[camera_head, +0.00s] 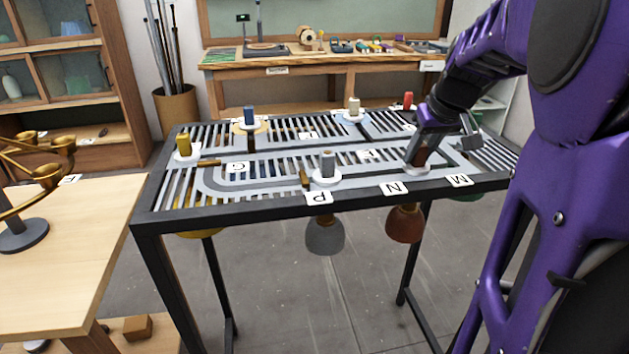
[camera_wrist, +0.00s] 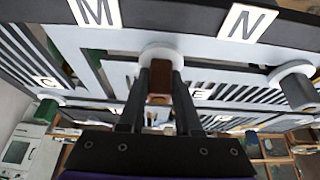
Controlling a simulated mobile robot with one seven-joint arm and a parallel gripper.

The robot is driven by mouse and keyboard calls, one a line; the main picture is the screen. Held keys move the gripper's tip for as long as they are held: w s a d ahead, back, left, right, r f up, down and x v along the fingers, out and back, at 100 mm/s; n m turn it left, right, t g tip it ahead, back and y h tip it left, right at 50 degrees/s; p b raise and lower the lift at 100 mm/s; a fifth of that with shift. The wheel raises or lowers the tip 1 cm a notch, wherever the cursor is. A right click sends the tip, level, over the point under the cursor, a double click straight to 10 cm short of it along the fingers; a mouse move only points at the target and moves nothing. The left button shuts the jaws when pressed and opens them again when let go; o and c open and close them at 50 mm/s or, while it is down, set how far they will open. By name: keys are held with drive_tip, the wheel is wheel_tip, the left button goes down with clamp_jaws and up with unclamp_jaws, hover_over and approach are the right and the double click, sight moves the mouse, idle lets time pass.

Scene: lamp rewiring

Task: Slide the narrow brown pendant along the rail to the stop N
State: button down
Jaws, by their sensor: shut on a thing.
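The brown pendant has its brown grip post (camera_wrist: 160,88) above the rail plate on a white collar (camera_head: 413,173). Its narrow brown shade (camera_head: 405,224) hangs below the table frame. My gripper (camera_head: 421,157) is shut on the post from above; in the wrist view both dark fingers flank it (camera_wrist: 158,98). The fingers hide part of the post.
Yellow (camera_head: 183,145), blue (camera_head: 249,116), cream (camera_head: 354,106) and red (camera_head: 408,100) posts stand elsewhere. The slot between grey and brown posts looks clear.

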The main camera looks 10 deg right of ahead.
sight(391, 168)
drive_tip(key=shift+a+f, duration=0.15)
drive_tip(key=shift+a, duration=2.3)
drive_tip(key=c, duration=0.5)
unclamp_jaws()
drive_tip(key=shift+s, duration=0.1)
